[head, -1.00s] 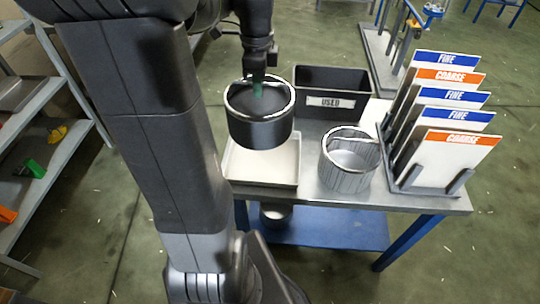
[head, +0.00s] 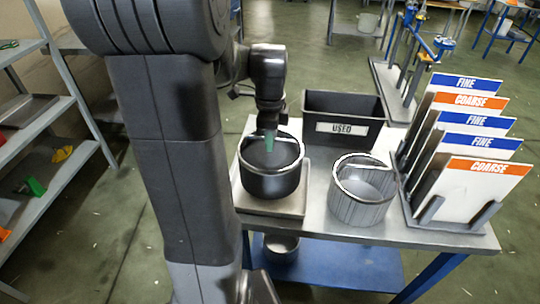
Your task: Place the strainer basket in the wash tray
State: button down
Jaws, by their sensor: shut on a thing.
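The strainer basket (head: 270,184) is a dark round pot with a bright metal rim. My gripper (head: 269,141) points down into its mouth with green fingertips and is shut on it, though the exact grip point is hard to see. The basket is upright and over the wash tray (head: 288,208), a shallow pale tray on the left of the metal table. It covers most of the tray; I cannot tell whether its base touches the tray floor.
A ribbed metal pail (head: 361,196) stands just right of the tray. A black bin labelled USED (head: 343,128) is behind. A rack of FINE and COARSE panels (head: 470,180) fills the table's right side. A shelf (head: 40,130) stands at far left.

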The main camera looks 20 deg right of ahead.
jog(key=shift+f, duration=2)
jog(key=c, duration=2)
grip_release()
jog(key=shift+f, duration=0.2)
jog(key=o, duration=0.5)
jog(key=shift+c, duration=0.2)
jog(key=shift+r, duration=0.15)
notch_tip(320, 180, up, 12)
jog(key=shift+r+p, duration=0.1)
jog(key=shift+p, duration=0.25)
